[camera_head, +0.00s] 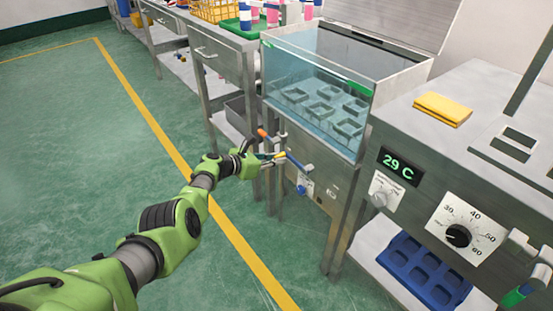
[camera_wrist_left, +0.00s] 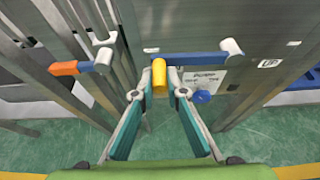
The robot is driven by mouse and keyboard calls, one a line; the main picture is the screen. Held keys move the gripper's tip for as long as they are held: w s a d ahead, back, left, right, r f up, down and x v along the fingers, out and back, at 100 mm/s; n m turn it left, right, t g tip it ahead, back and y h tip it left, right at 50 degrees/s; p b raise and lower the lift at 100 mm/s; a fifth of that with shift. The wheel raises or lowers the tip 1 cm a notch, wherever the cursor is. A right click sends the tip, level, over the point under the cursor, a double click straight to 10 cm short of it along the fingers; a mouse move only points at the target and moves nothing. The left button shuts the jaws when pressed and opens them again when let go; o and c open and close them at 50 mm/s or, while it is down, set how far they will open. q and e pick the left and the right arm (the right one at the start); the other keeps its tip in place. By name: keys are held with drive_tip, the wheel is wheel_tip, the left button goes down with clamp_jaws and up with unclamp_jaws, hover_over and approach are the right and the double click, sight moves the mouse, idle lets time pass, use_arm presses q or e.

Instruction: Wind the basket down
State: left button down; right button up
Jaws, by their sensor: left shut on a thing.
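My left gripper (camera_head: 270,157) is at the front of the glass-walled water tank (camera_head: 308,80). In the left wrist view my left gripper (camera_wrist_left: 159,88) is shut on the yellow grip (camera_wrist_left: 159,75) of a crank. The crank's blue arm (camera_wrist_left: 195,58) extends right from the grip to a grey hub (camera_wrist_left: 231,47). In the head view the blue arm (camera_head: 297,161) slants beside the gripper. A rack of square cells (camera_head: 322,108) shows low inside the tank; I cannot tell whether it is the basket. My right gripper is not in view.
An orange-tipped lever (camera_wrist_left: 64,68) is left of the crank. A blue knob (camera_wrist_left: 201,96) is on a panel below it. In the head view, a steel control unit (camera_head: 470,150) with a dial and 29 C display stands at right. The green floor (camera_head: 90,150) at left is clear.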

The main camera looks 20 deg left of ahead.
use_arm(q)
drive_tip(key=shift+s+a+f, duration=0.1)
drive_tip(key=shift+f, duration=0.2)
drive_tip(key=c, duration=2)
unclamp_jaws()
drive_tip(key=shift+c, duration=0.2)
drive_tip(key=shift+r, duration=0.15)
drive_tip(key=v, duration=1.2)
